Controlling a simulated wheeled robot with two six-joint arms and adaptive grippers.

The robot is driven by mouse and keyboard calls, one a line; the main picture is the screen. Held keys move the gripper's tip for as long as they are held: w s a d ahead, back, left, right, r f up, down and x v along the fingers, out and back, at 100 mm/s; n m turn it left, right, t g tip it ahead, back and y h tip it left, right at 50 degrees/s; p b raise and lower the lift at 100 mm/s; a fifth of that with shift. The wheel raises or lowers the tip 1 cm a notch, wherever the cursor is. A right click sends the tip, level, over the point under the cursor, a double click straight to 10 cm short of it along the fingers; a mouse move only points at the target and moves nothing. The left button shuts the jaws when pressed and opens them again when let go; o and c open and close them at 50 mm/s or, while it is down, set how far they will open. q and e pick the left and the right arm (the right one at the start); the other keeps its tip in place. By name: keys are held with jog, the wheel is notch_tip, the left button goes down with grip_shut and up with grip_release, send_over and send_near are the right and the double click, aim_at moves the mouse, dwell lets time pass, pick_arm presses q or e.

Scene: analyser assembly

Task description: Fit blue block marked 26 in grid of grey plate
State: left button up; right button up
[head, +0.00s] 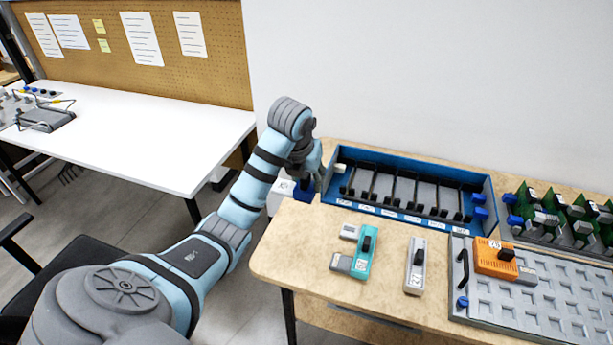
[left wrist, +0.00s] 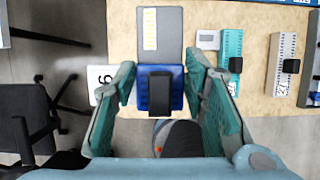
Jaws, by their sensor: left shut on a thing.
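The blue block (head: 305,189) is in my left gripper (head: 306,180) at the left end of the wooden table, and my arm hides most of it in the head view. In the left wrist view the block (left wrist: 145,93) sits between the green fingers of my left gripper (left wrist: 163,95), which are shut on its black handle; a grey section reaches out beyond it. I cannot read its number. The grey plate (head: 540,308) with its grid of square recesses lies at the right front of the table, far from the gripper. My right gripper is not in view.
An orange block (head: 492,258) sits on the plate's back left. A teal block (head: 361,262) and a grey-white block (head: 414,272) stand between. A blue slotted rack (head: 470,180) is behind, with green boards (head: 530,205) at right. A white marked thing (head: 279,192) is beside the table's left edge.

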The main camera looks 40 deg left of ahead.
pick_arm(q)
jog(key=shift+f+b, duration=6.25)
jog(key=shift+f, duration=3.75)
jog(key=o, duration=1.4)
jog(key=shift+r, duration=0.1)
